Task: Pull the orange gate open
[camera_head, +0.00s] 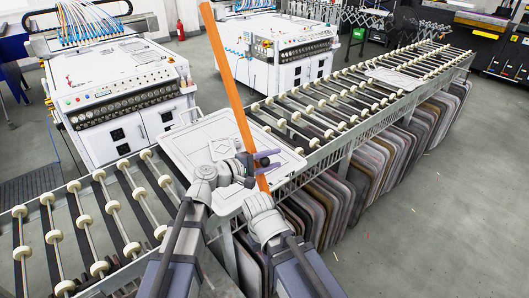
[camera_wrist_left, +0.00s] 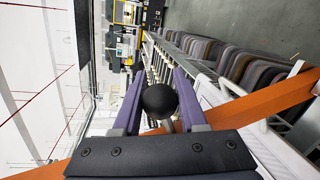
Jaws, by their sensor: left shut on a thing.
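The orange gate (camera_head: 232,83) is a long orange bar crossing the roller conveyor, slanting from the top of the head view down to my left gripper (camera_head: 267,161). In the left wrist view the bar (camera_wrist_left: 270,98) runs diagonally behind the purple fingers. A round black knob (camera_wrist_left: 159,101) sits between these fingers, in front of the bar. My left gripper is shut on the knob. The gripper and wrist hide part of the bar's lower end. No fingers of my right gripper show in either view.
A pale flat panel (camera_head: 205,143) lies on the roller conveyor (camera_head: 345,93) by the bar. Several slabs (camera_head: 330,205) stand upright under the conveyor. White machines (camera_head: 120,90) stand behind it. Grey floor (camera_head: 450,205) is clear at the right.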

